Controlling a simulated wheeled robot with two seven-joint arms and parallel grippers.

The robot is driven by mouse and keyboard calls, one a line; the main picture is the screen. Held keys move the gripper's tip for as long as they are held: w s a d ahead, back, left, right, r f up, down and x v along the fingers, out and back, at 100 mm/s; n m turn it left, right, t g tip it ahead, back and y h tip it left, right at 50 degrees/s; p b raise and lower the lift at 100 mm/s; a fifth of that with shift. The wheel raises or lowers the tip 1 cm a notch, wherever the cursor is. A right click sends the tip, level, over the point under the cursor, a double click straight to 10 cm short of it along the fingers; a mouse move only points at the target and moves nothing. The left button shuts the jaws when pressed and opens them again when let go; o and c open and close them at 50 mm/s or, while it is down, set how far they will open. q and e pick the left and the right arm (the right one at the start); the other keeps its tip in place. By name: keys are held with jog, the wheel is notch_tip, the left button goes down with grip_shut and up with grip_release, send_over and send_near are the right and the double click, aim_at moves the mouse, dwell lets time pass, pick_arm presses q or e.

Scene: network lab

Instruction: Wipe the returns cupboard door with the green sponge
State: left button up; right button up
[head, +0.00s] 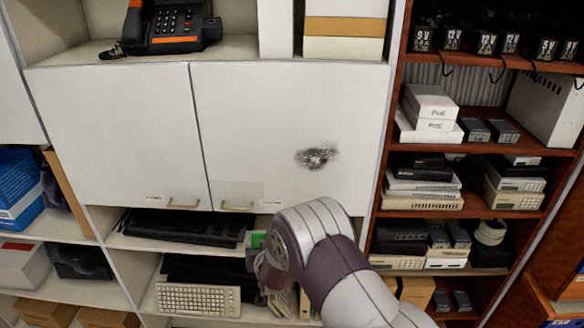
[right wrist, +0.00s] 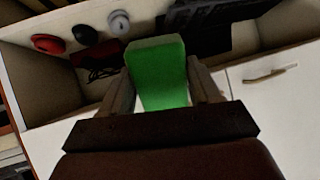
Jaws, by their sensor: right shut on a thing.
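The green sponge (right wrist: 158,72) is held between the two fingers of my right gripper (right wrist: 162,88) in the right wrist view. In the head view only a small green part of the sponge (head: 257,239) shows beside my right wrist, just below the cupboard's lower edge. The white cupboard has a left door (head: 115,130) and a right door (head: 260,110), both closed. A dark grey smudge (head: 317,156) is on the right door, up and right of the sponge. The sponge appears apart from the smudge. My left gripper is not in view.
Each door has a small handle along its bottom edge, such as the right one (head: 237,207). Shelves below hold keyboards (head: 197,299). A dark red rack (head: 460,205) with stacked devices stands to the right. A telephone (head: 172,25) sits above the doors.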

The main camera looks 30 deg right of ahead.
jog(key=d+r+m+t+h+p, duration=0.25)
jog(key=d+r+p, duration=0.2)
jog(key=r, duration=0.75)
jog(key=m+t+h+p, duration=0.1)
jog(key=t+h+p, duration=0.1)
jog(key=h+p, duration=0.15)
send_near(294, 161)
pick_arm(q)
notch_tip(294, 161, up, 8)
jog(key=b, duration=0.2)
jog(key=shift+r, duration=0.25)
pick_arm(e)
jog(key=shift+g+h, duration=0.25)
jog(key=shift+h, duration=0.25)
jog(key=shift+x, duration=2.4)
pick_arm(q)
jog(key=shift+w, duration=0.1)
pick_arm(e)
jog(key=shift+w+a, duration=0.1)
jog(key=shift+a, duration=0.1)
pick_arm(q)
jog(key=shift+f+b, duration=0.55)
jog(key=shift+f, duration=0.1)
pick_arm(e)
jog(key=shift+x, duration=0.95)
